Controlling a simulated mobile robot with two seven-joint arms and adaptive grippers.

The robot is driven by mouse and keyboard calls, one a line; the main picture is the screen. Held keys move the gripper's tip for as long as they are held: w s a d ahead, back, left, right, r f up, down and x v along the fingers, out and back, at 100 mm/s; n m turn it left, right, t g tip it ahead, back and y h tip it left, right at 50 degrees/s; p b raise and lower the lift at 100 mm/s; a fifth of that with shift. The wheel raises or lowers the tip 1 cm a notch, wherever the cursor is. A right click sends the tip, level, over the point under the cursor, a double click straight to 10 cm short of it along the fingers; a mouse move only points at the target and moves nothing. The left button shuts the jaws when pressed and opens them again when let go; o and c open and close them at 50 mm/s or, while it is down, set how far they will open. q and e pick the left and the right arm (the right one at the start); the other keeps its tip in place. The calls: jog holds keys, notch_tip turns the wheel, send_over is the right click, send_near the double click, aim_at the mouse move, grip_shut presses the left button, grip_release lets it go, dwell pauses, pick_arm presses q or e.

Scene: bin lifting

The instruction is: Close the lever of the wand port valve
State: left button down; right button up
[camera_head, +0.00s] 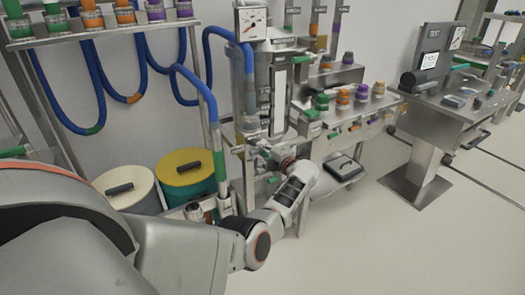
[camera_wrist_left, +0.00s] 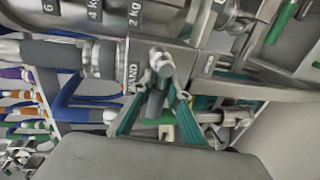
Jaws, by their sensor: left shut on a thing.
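The wand port valve shows in the left wrist view, on a metal block beside a "WAND" label (camera_wrist_left: 132,76), with a round metal pivot (camera_wrist_left: 161,64). Its lever (camera_wrist_left: 156,103) extends from the pivot down between the fingers of my left gripper (camera_wrist_left: 158,112). The teal fingers are on either side of the lever and closed on it. In the head view my left gripper (camera_head: 264,156) is at the lower front of the steel column unit, and my wrist and the fittings hide most of the lever. My right gripper is in neither view.
A steel unit with a dial gauge (camera_head: 252,23) rises behind my gripper. Blue hoses (camera_head: 150,58) hang on the left above a white-lidded bin (camera_head: 125,186) and a yellow-lidded bin (camera_head: 184,165). A metal shelf with colored caps (camera_head: 345,97) is on the right. Floor at front right is clear.

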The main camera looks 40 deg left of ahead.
pick_arm(q)
jog(key=shift+a+r, duration=0.1)
jog(key=c, duration=1.9)
grip_release()
